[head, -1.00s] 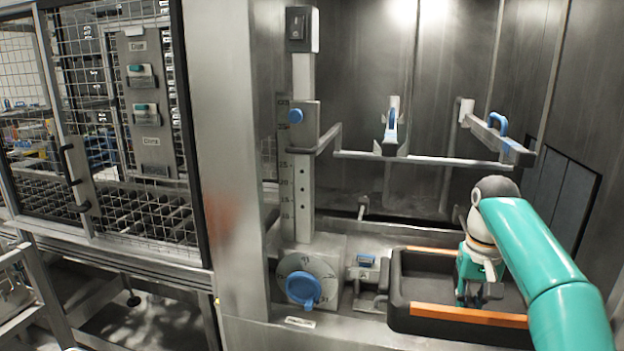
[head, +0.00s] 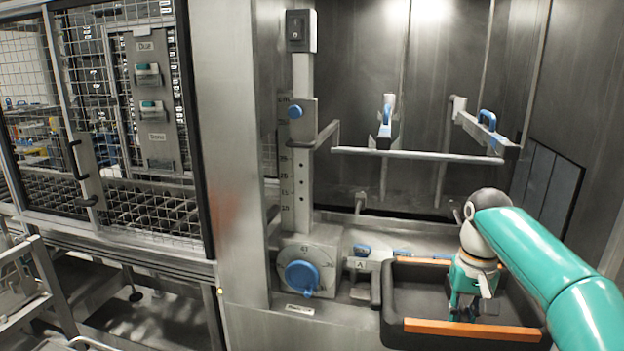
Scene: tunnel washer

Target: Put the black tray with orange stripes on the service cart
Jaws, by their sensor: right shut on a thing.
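The black tray (head: 392,317) with orange stripes is at the lower right, at the front of the steel washer chamber. One orange stripe (head: 472,330) runs along its near rim and another along its far rim. My right gripper (head: 468,312) reaches down over the tray and is shut on it; its fingertips are partly hidden by the tray's near rim. The tray looks about level; whether it touches the ledge under it I cannot tell. My left gripper is not in view. I cannot make out a service cart for certain.
A blue dial knob (head: 302,277) and a scaled steel post (head: 302,185) stand left of the tray. A metal frame with blue handles (head: 487,120) hangs above it. A mesh cabinet (head: 100,120) is at left, with metal rails (head: 25,290) at the lower left.

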